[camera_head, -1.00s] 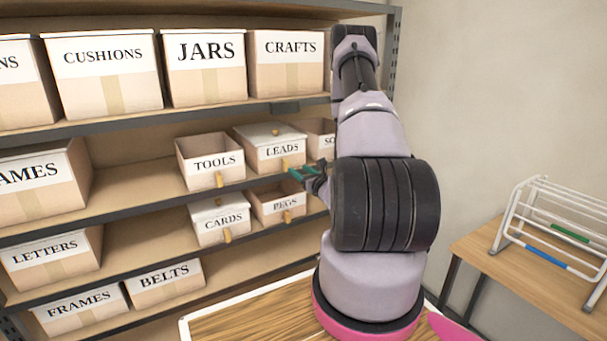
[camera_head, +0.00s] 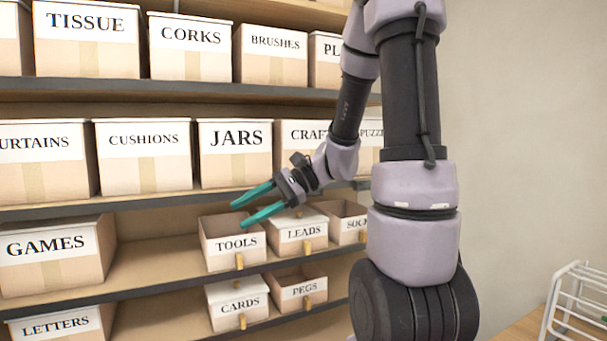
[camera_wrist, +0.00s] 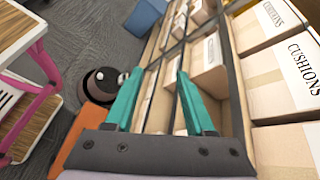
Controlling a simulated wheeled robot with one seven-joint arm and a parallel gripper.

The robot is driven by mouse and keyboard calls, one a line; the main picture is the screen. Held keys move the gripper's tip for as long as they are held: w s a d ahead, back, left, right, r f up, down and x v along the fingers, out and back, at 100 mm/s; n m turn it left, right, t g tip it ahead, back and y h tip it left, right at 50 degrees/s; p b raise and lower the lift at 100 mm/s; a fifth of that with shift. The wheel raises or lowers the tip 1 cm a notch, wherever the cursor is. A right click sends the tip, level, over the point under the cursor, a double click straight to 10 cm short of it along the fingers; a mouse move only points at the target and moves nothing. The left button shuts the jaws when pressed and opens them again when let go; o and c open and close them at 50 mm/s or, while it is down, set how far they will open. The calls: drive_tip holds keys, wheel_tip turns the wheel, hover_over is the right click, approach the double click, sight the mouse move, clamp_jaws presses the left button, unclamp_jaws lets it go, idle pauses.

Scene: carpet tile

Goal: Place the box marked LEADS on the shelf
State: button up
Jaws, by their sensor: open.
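The box marked LEADS (camera_head: 303,234) is a small white-fronted box with a lid, a knob on top and a wooden tab in front. It stands on the shelf (camera_head: 150,266) between the TOOLS box (camera_head: 234,243) and the SOCKS box, whose label is partly covered. My gripper (camera_head: 251,206) has teal fingers spread apart, with nothing between them. In the head view it appears above and in front of the TOOLS and LEADS boxes, covering part of the LEADS lid. In the wrist view the open fingers (camera_wrist: 155,95) point along the shelf unit.
Open-topped PEGS (camera_head: 301,290) and lidded CARDS (camera_head: 240,303) boxes stand on the level below. JARS (camera_head: 235,152) and CUSHIONS (camera_head: 146,156) stand above. Bare shelf shows between GAMES (camera_head: 55,254) and TOOLS. A white rack (camera_head: 580,300) is at the lower right.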

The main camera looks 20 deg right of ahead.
drive_tip(key=s+d+r+n+t+h, duration=0.5)
drive_tip(key=s+d+r+n+h, duration=0.2)
drive_tip(key=s+d+r+h, duration=0.1)
drive_tip(key=d+h, duration=0.1)
drive_tip(key=h, duration=0.1)
drive_tip(key=shift+s+r+t+h, duration=0.2)
drive_tip(key=shift+r+t+h, duration=0.1)
drive_tip(key=shift+r+h, duration=0.1)
idle(0.9)
drive_tip(key=shift+c, duration=1.4)
drive_tip(key=shift+s, duration=0.1)
